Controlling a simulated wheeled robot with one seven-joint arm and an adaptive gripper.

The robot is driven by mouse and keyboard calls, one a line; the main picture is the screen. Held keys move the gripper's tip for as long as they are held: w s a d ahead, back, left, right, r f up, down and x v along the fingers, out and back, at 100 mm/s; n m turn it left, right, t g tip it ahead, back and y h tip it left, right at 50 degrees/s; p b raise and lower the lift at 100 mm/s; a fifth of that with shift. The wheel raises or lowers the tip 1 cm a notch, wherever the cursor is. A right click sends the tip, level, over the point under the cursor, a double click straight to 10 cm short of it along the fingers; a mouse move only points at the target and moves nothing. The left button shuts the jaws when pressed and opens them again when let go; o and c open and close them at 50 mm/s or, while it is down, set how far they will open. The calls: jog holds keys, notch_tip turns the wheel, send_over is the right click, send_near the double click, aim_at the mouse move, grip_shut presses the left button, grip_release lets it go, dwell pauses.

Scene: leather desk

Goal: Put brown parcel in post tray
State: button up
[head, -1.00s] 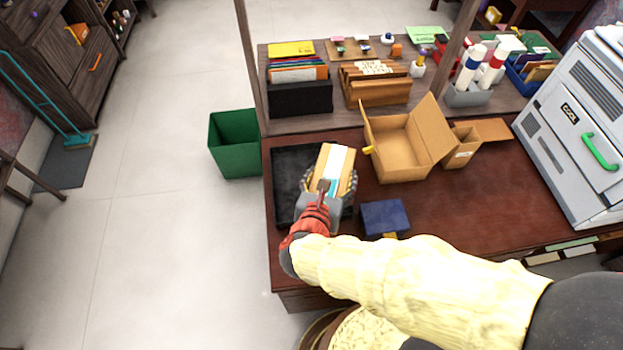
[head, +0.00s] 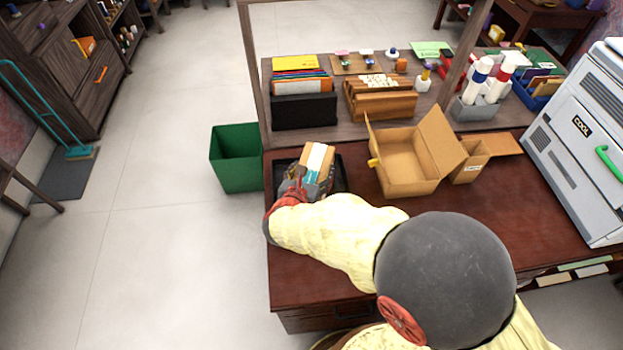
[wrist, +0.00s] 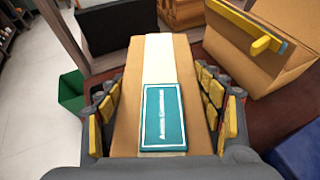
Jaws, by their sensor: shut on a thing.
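The brown parcel (head: 316,160) is a tan box with a white stripe and a teal label. It also fills the middle of the wrist view (wrist: 155,100). My gripper (head: 305,178) is shut on it, with yellow-padded fingers along both sides in the wrist view (wrist: 165,105). The black post tray (head: 341,176) lies at the left end of the desk. The parcel and gripper are over the tray and hide most of it. I cannot tell whether the parcel touches the tray floor.
An open cardboard box (head: 405,170) stands right of the tray, with a smaller carton (head: 468,168) beside it. A black file holder (head: 304,110) stands on the shelf behind. A green bin (head: 236,160) is left of the desk. A blue box (wrist: 300,150) shows at the wrist view's right edge.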

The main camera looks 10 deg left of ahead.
jog(key=shift+w+a+f, duration=0.1)
jog(key=shift+w+f, duration=0.2)
jog(key=shift+f, duration=0.15)
jog(key=shift+f+b, duration=0.75)
jog(key=shift+f, duration=0.65)
jog(key=shift+f, duration=0.15)
jog(key=o, duration=2.1)
jog(key=shift+c, duration=0.2)
